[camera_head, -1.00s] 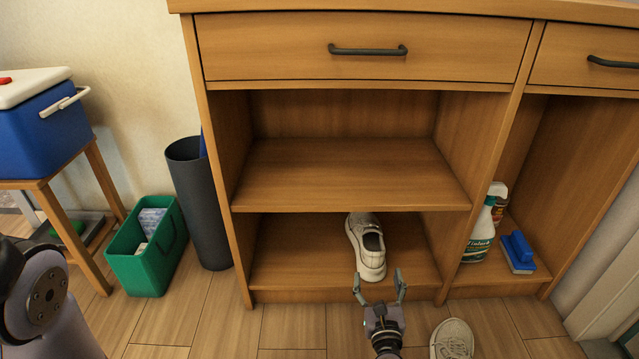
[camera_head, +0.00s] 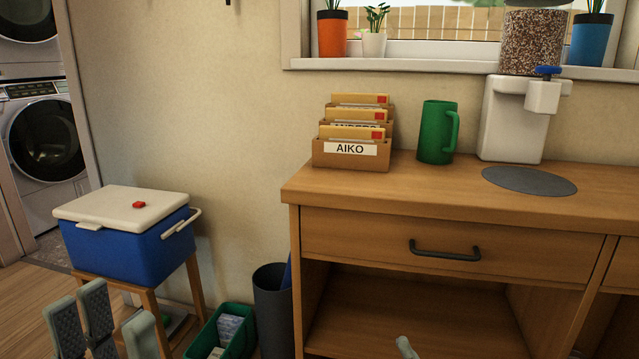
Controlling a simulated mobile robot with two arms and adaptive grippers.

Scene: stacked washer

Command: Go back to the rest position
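My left gripper (camera_head: 98,312) shows at the bottom left. Its grey fingers stand upright and apart, with nothing between them, in front of the stool. The rest of its arm is below the frame. A small grey tip (camera_head: 405,347) at the bottom edge, in front of the cabinet, looks like part of my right gripper. Too little of it shows to tell its state. The wooden cabinet (camera_head: 350,228) fills the right side. Its lower shelf and the floor in front are out of view, so the white shoes are not seen.
A blue cooler (camera_head: 140,250) sits on a wooden stool (camera_head: 155,312). A green bin (camera_head: 240,340) and a dark wastebasket (camera_head: 272,310) stand beside the cabinet. On top are a letter holder (camera_head: 350,150), green mug (camera_head: 436,132) and dispenser (camera_head: 512,120). Stacked washers (camera_head: 45,140) are at left.

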